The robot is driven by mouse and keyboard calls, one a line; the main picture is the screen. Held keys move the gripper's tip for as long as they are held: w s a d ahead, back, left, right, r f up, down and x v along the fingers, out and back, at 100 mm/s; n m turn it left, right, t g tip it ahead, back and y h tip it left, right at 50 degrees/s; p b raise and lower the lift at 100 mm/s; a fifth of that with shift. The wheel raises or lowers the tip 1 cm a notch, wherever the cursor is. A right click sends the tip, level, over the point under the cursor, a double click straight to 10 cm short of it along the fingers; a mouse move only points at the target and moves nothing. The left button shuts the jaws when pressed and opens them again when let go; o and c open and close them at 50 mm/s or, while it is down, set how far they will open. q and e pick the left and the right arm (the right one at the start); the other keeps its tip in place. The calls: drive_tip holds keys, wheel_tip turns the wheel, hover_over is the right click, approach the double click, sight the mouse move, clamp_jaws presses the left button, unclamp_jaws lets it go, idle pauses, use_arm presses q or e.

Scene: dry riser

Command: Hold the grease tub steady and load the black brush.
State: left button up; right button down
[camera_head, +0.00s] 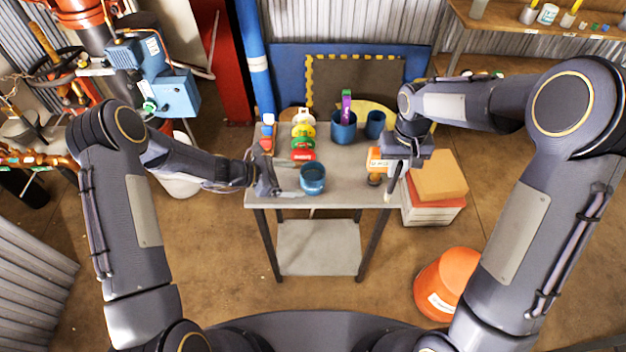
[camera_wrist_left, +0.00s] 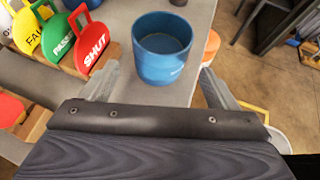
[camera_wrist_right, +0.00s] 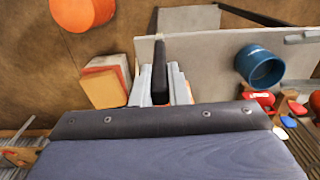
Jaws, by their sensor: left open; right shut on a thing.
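The grease tub, a blue open-topped pot (camera_head: 313,180), stands upright near the front of the grey table. In the left wrist view the tub (camera_wrist_left: 163,62) is just ahead of the fingertips, roughly centred between them. My left gripper (camera_head: 288,182) is open beside the tub's left side; I cannot tell whether it touches. My right gripper (camera_head: 398,162) is shut on the black brush (camera_wrist_right: 160,68), over the table's right edge. In the head view the brush (camera_head: 393,186) hangs downward, its pale tip lowest, to the right of the tub and apart from it.
Behind the tub stand a rack of coloured tags (camera_head: 303,140) and two blue pots (camera_head: 343,128) (camera_head: 375,122), one holding purple and green handles. An orange-and-white labelled block (camera_head: 377,158) is near the right gripper. Stacked boxes (camera_head: 437,180) and an orange bucket (camera_head: 447,283) are right of the table.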

sight(309, 179)
use_arm(q)
drive_tip(key=b+x, duration=0.2)
drive_tip(key=x, duration=0.3)
drive_tip(key=shift+f+b, duration=0.15)
drive_tip(key=shift+b, duration=0.2)
use_arm(e)
wheel_tip(309, 179, down, 3)
drive_tip(key=shift+f, duration=0.1)
use_arm(q)
drive_tip(key=shift+w+d+f+b, duration=0.15)
drive_tip(key=shift+d+b, duration=0.25)
drive_tip(key=shift+d, duration=0.2)
use_arm(e)
drive_tip(key=shift+f, duration=0.35)
use_arm(q)
drive_tip(key=shift+c, duration=0.4)
drive_tip(key=c, duration=0.6)
drive_tip(key=shift+o, duration=0.2)
use_arm(e)
drive_tip(key=shift+r, duration=0.1)
drive_tip(key=w+a+r+t+y, duration=0.1)
drive_tip(key=w+a+r+t, duration=0.1)
drive_tip(key=a+r, duration=0.5)
drive_tip(key=w+a+r+t+y, duration=0.1)
drive_tip(key=a+r, duration=0.2)
drive_tip(key=a, duration=0.8)
drive_tip(key=shift+w+d+f, duration=0.1)
drive_tip(key=shift+w+f, duration=0.05)
drive_tip(key=shift+f, duration=2.75)
